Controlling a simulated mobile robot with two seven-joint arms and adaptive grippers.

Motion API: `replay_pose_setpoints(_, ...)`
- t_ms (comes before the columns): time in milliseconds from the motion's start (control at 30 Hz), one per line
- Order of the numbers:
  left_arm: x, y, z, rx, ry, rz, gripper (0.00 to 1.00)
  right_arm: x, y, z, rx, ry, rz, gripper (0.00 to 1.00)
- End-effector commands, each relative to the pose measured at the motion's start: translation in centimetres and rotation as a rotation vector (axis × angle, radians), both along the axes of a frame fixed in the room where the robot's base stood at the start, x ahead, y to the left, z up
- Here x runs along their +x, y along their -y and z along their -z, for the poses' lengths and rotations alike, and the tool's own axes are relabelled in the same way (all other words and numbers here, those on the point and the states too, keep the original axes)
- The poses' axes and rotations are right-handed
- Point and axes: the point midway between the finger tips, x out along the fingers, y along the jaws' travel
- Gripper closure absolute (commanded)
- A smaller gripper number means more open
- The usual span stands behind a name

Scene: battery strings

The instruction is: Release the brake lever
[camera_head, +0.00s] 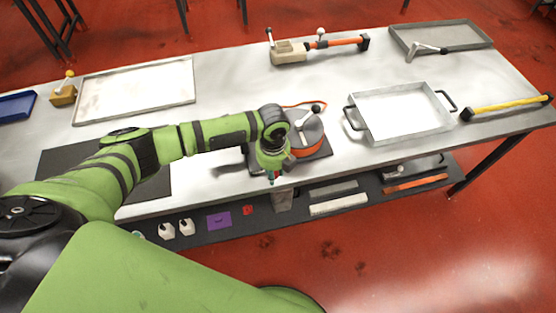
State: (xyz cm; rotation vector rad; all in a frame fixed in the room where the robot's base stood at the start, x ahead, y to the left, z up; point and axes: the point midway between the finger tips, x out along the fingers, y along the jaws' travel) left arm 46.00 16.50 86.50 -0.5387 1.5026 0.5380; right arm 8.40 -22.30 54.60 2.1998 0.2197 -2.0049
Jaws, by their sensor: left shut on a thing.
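A reel unit with an orange drum (308,148) and a grey top stands on the bench near its front edge. A pale crank with a black knob (315,109) rises from its top. My left gripper (272,178) points down at the left front of the reel, close to the bench edge. It is shut on a small part there, seemingly the brake lever, which the gripper mostly hides. My right gripper is not in view.
A white tray with black handles (402,112) stands right of the reel. A beige clamp with an orange bar (290,52) lies behind. A yellow bar (508,106) lies far right. A lower shelf (262,222) holds small items. A flat tray (132,92) lies back left.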

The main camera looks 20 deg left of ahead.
Motion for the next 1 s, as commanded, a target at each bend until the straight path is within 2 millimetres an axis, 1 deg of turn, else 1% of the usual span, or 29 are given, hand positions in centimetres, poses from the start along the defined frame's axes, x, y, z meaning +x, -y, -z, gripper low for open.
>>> replay_pose_setpoints(200,-0.3,-0.3,-0.1,-0.002,0.003,0.075,1.00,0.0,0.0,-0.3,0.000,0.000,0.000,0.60)
replay_pose_setpoints(567,-0.3,-0.4,0.0,-0.003,0.003,0.087,1.00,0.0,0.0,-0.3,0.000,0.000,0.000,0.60)
replay_pose_setpoints(1000,-1.0,-1.6,-0.1,-0.002,0.002,0.278,1.00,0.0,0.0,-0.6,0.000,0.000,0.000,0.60)
